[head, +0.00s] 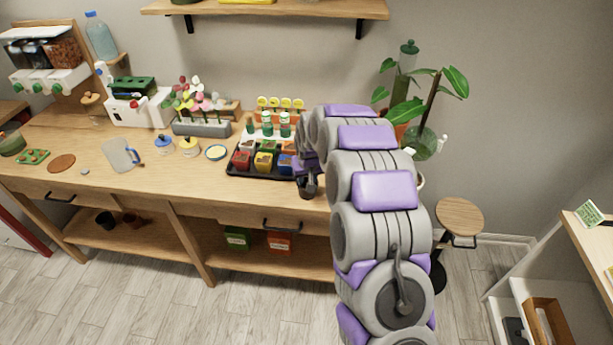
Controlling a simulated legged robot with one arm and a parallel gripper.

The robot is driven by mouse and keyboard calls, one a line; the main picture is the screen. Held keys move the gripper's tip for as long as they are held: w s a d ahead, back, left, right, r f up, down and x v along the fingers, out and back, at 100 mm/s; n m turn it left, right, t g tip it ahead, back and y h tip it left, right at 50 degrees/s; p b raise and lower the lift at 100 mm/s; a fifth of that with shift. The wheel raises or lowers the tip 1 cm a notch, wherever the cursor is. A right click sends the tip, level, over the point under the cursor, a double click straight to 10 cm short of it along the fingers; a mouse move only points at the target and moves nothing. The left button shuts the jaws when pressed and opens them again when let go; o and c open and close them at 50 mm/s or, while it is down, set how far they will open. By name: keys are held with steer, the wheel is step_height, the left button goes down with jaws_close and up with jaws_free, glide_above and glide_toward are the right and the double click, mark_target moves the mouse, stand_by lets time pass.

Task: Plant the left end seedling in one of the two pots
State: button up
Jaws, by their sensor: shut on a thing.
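My gripper (308,188) is a small dark shape at the right end of the black tray (232,172). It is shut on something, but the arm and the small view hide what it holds. The tray carries several small coloured pots, among them a red pot (241,160), a yellow pot (264,161) and a blue pot (285,163). To the left, a grey planter (203,129) holds a row of pink, white and yellow flowers on stems. I cannot tell which plant is the left end seedling, or which two pots are meant.
Green-and-white containers (267,123) stand behind the tray. A tall potted plant (422,142) stands behind my arm. A round stool (459,216) is at right.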

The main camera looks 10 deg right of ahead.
mark_target(307, 179)
steer(key=o, duration=1.5)
steer(key=shift+r, duration=0.15)
steer(key=shift+r+p, duration=1.35)
steer(key=shift+r, duration=2.05)
